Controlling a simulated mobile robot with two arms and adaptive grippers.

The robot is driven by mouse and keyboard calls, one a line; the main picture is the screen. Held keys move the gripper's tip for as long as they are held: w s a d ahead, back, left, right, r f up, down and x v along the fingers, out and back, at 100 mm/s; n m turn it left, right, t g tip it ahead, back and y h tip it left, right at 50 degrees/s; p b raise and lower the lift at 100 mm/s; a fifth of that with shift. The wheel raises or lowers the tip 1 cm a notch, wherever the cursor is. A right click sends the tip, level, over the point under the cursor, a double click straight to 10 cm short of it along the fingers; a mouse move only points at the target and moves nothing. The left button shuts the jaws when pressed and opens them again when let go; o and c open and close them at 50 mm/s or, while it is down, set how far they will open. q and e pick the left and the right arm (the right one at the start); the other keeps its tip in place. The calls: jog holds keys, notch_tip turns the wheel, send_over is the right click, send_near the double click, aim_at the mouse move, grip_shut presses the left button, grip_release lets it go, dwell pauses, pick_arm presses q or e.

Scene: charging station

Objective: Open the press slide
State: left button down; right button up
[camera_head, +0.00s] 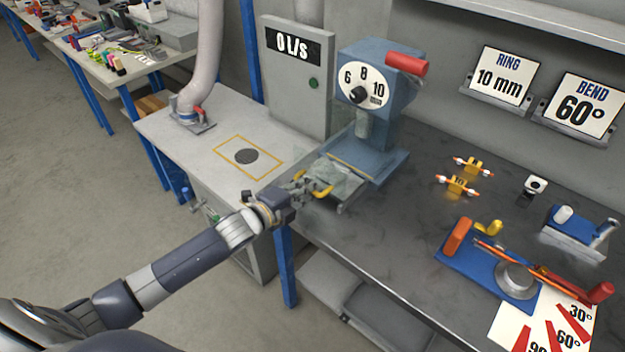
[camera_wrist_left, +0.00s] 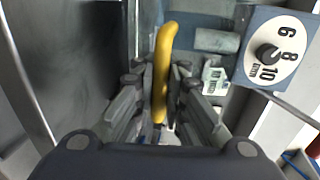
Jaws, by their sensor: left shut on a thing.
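The blue press (camera_head: 405,100) stands at the back of the dark bench, with a dial marked 6, 8, 10 and a red lever (camera_head: 406,64). Its pale slide (camera_head: 347,203) sticks out at the front of the press base, partly behind a clear guard. A yellow handle (camera_head: 323,191) is on the slide's front. My left gripper (camera_head: 310,187) is shut on this handle. In the left wrist view the yellow handle (camera_wrist_left: 164,60) stands between the two fingers (camera_wrist_left: 160,100). The slide's far end inside the press is hidden. My right gripper is not in view.
A bench with a grey box reading 0 L/s (camera_head: 292,75) and a hose (camera_head: 203,50) adjoins on the left. Orange-and-yellow parts (camera_head: 457,185) and a blue bending tool (camera_head: 485,265) lie on the right. The dark bench front is clear.

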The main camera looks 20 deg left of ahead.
pick_arm(q)
jog(key=shift+w, duration=0.25)
jog(key=c, duration=1.7)
grip_release()
jog(key=shift+o, duration=0.2)
jog(key=v, duration=1.2)
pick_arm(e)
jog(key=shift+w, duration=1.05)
pick_arm(q)
jog(key=shift+d, duration=0.1)
